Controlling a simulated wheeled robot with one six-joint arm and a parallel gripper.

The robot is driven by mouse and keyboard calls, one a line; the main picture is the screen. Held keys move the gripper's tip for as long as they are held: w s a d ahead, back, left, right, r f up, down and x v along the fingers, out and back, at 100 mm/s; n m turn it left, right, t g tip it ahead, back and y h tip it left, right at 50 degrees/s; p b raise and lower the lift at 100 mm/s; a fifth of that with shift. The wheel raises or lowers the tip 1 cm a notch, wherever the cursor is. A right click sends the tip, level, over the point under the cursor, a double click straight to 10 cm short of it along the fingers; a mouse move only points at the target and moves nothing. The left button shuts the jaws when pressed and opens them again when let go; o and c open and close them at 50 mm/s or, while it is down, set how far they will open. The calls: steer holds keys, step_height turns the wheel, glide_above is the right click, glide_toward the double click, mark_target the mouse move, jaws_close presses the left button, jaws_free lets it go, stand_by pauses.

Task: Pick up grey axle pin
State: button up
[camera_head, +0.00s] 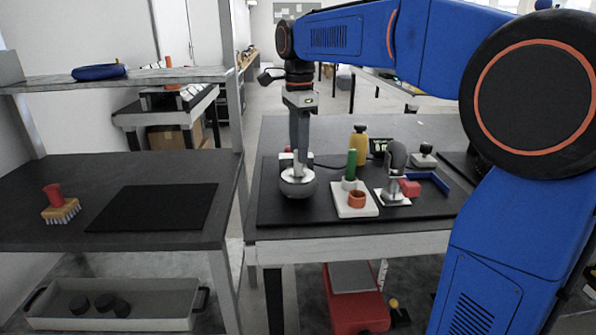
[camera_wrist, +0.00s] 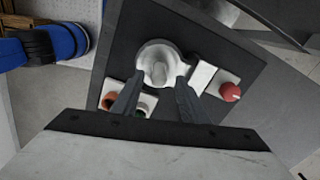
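My gripper (camera_head: 299,148) points straight down over a rounded grey holder (camera_head: 298,188) on the dark mat. In the wrist view my gripper (camera_wrist: 159,80) is open, its two dark fingers apart on either side of the pale, round holder top (camera_wrist: 158,50). A small pale upright piece (camera_head: 296,161) shows at the holder's top in the head view; it may be the grey axle pin, but I cannot tell for sure. No object is seen clearly clamped. Whether the fingers touch anything is unclear.
Close on the right, a white block (camera_head: 345,208) carries a green cylinder (camera_head: 351,164) and an orange ring (camera_head: 357,199). A yellow bottle (camera_head: 359,148) stands behind.

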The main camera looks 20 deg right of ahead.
mark_target(297, 166)
steer(key=shift+s+f, duration=0.1)
steer(key=shift+f, duration=1.7)
jaws_close()
